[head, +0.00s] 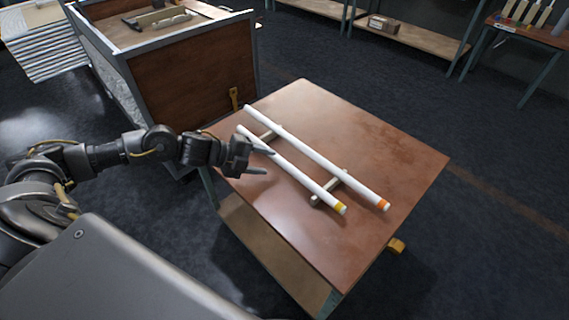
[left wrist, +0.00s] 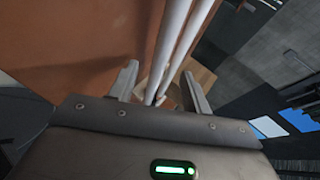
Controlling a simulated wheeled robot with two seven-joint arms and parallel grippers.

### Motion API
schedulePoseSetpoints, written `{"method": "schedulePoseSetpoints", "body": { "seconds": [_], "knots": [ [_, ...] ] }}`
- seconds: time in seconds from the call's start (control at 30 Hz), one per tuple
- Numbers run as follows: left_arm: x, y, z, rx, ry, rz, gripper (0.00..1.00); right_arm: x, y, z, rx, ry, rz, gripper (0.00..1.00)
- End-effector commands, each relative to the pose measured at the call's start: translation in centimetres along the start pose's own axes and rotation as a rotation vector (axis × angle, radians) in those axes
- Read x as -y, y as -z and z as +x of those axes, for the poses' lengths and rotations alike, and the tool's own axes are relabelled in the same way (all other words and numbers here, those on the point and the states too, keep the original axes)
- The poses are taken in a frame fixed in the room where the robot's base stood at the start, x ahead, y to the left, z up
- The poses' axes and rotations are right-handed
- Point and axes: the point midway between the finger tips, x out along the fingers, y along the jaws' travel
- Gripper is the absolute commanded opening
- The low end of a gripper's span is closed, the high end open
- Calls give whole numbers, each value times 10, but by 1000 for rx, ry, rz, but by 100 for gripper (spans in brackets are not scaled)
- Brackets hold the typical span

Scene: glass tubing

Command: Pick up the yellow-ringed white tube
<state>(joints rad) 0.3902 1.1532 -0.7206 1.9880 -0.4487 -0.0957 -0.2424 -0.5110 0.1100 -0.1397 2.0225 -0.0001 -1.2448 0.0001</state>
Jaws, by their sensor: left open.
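The yellow-ringed white tube (head: 298,174) lies on wooden supports on the table, its yellow ring (head: 340,208) at the near right end. A second white tube (head: 322,162) with an orange ring lies roughly parallel beyond it. My left gripper (head: 267,161) is open and empty near the far-left part of the yellow-ringed tube. One finger overlaps that tube in the head view; contact cannot be told. In the left wrist view, two white tubes (left wrist: 170,38) show between the spread fingers (left wrist: 160,82); their rings are out of sight. My right gripper is not in view.
The brown tabletop (head: 400,160) is clear to the right of the tubes and in front. Light wooden supports (head: 328,190) hold the tubes above it. A large wooden crate (head: 190,80) stands close behind the table's left side. Shelves are farther back.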

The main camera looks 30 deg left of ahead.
Motion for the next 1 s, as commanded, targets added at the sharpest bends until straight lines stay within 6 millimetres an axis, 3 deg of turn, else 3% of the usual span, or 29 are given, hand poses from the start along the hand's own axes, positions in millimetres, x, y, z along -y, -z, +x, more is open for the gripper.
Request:
{"method": "schedulePoseSetpoints", "body": {
  "seconds": [0.2, 0.5, 0.8, 1.0],
  "knots": [
    [0, 1, 7, -2, 0, 0, 49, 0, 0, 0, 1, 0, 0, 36],
    [3, 3, 49, -2, 1, 0, 49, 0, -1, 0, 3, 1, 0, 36],
    [2, 2, 54, -1, -1, 1, 49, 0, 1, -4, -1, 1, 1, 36],
    [2, 2, 54, -1, -1, 1, 25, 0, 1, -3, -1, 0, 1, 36]
  ]
}}
